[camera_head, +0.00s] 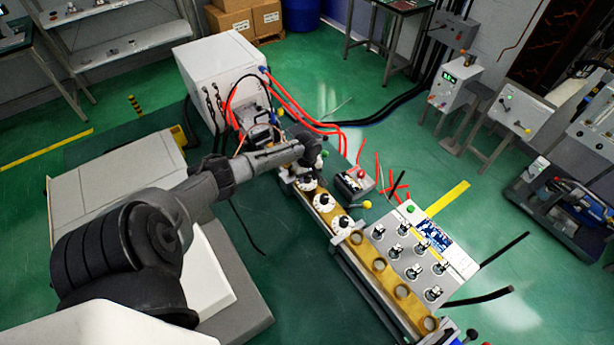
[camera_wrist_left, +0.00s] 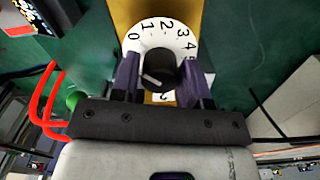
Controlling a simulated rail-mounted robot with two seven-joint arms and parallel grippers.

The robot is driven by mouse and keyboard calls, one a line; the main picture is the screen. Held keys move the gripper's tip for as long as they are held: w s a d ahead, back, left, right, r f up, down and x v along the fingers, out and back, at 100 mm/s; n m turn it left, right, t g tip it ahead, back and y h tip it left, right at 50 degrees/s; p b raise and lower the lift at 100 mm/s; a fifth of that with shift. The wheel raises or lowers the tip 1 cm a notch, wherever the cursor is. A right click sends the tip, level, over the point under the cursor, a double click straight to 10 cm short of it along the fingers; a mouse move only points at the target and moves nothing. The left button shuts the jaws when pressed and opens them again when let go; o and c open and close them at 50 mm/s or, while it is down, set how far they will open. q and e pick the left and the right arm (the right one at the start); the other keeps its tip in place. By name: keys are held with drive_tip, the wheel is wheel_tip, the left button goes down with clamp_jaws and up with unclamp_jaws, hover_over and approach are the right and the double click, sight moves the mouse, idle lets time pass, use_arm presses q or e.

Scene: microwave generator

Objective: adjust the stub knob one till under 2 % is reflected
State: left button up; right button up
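My left gripper (camera_head: 308,160) reaches down over the far end of the row of white dials on the brass waveguide. In the left wrist view, my left gripper (camera_wrist_left: 160,78) has one finger on each side of a black knob (camera_wrist_left: 160,66), and both fingers appear to touch it. The knob sits on a white dial (camera_wrist_left: 166,32) with black numerals from 0 upward. Its pale pointer line points to the lower left; part of the dial is hidden by the fingers. Two neighbouring dials (camera_head: 323,202) and (camera_head: 342,225) stand free. My right gripper is not in view.
A panel with several knobs and a blue screen (camera_head: 432,235) stands beside the brass waveguide (camera_head: 380,262). Red cables (camera_head: 300,110) run behind my gripper. Green floor lies around the bench.

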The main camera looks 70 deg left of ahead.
use_arm(q)
drive_tip(key=c, duration=0.5)
drive_tip(key=shift+c, duration=0.2)
drive_tip(key=shift+r+m+p, duration=0.1)
drive_tip(key=shift+m+p, duration=0.55)
drive_tip(key=shift+m, duration=0.15)
drive_tip(key=m+p, duration=0.1)
drive_tip(key=m, duration=0.1)
drive_tip(key=shift+m, duration=0.3)
drive_tip(key=m+p, duration=0.1)
drive_tip(key=m, duration=0.3)
drive_tip(key=shift+m+p, duration=0.3)
drive_tip(key=shift+m, duration=2.2)
